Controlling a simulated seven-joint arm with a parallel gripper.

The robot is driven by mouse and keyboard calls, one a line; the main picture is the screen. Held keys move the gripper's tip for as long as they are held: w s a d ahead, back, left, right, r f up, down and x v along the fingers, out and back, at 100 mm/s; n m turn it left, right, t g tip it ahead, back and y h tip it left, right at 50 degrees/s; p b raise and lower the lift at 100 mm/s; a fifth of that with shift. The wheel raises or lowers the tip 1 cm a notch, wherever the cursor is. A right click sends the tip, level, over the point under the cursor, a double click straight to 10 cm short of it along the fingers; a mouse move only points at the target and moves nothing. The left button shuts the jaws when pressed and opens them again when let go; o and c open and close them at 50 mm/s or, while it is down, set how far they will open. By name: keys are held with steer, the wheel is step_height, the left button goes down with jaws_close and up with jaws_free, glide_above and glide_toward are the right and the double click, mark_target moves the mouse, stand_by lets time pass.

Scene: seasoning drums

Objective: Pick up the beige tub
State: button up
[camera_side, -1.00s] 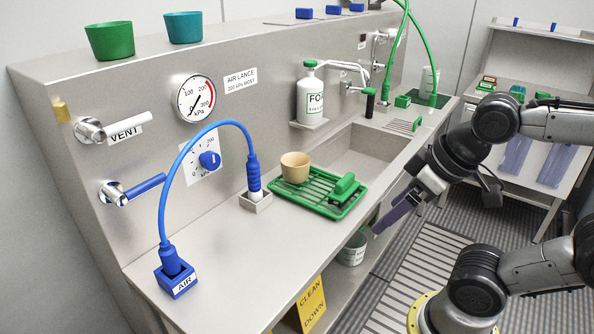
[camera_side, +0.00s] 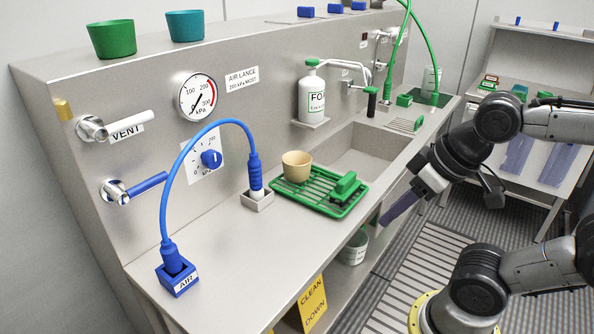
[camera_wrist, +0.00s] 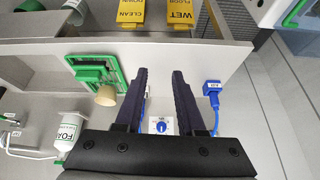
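The beige tub (camera_side: 296,166) stands upright on the left part of the green rack (camera_side: 318,203) beside the sink. In the wrist view the tub (camera_wrist: 106,96) shows to the left of my fingers, by the green rack (camera_wrist: 88,72). My gripper (camera_side: 383,221) is in front of the counter's front edge, to the right of the tub and clear of it. In the wrist view my gripper (camera_wrist: 160,72) has its two dark fingers spread, with nothing held between them.
A green block (camera_side: 345,184) lies on the rack right of the tub. A blue hose (camera_side: 207,130) arches left of it, ending in a holder (camera_side: 257,199). A foam bottle (camera_side: 311,98) stands behind. The counter front (camera_side: 270,265) is clear.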

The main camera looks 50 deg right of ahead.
steer(key=w+d+r+m, duration=0.2)
steer(key=w+r+m, duration=0.7)
steer(key=r+m, duration=0.15)
steer(key=m+g, duration=0.5)
steer(key=m, duration=0.6)
glide_above(306, 173)
step_height(306, 173, down, 21)
steer(key=shift+s+f, duration=0.1)
steer(key=shift+f, duration=3)
jaws_close()
